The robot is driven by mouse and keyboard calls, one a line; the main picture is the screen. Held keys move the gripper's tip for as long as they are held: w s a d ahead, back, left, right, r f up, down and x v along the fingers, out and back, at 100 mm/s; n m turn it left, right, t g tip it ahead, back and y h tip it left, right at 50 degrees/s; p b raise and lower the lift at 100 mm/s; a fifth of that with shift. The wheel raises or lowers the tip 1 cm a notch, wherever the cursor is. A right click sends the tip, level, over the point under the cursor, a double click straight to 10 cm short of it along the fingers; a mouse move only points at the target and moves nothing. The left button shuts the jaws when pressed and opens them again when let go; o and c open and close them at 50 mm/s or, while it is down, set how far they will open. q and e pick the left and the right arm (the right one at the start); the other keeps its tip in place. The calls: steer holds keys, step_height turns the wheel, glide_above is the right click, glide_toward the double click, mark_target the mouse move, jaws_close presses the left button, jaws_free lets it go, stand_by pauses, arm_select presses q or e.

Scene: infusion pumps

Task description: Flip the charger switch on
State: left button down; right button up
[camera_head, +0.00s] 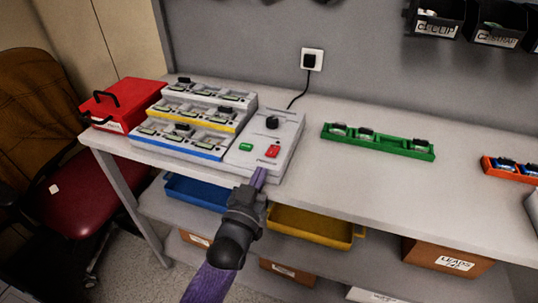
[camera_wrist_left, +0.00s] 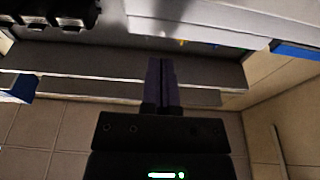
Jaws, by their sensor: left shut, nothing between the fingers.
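The charger (camera_head: 284,128) is a grey box on the table with a black knob (camera_head: 272,122), a green indicator (camera_head: 246,147) and a red switch (camera_head: 272,151). A cable runs from it to a wall plug. My left gripper (camera_head: 259,176) is at the charger's front edge, just below the red switch in the head view, its purple fingers shut and empty. Whether it touches the charger I cannot tell. The shut fingers also show in the left wrist view (camera_wrist_left: 162,82). The switch's position is too small to tell. My right gripper is not in view.
A stepped battery rack (camera_head: 190,120) adjoins the charger on the left, with a red box (camera_head: 125,100) beyond it. A green tray (camera_head: 378,142) lies to the right, with clear table around it. Blue and yellow bins (camera_head: 312,226) sit on the shelf below.

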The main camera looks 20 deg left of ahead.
mark_target(268, 162)
arm_select(q)
steer(key=b+x, duration=0.1)
steer(key=x, duration=0.3)
steer(key=shift+w, duration=0.45)
steer(key=shift+w+r, duration=0.2)
steer(key=shift+w, duration=0.45)
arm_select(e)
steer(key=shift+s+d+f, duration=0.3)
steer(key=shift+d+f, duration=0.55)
arm_select(q)
steer(key=shift+s+f+b, duration=0.1)
steer(key=shift+f+b, duration=0.4)
steer(key=shift+f, duration=0.15)
steer(key=shift+r, duration=0.1)
steer(key=shift+s, duration=0.1)
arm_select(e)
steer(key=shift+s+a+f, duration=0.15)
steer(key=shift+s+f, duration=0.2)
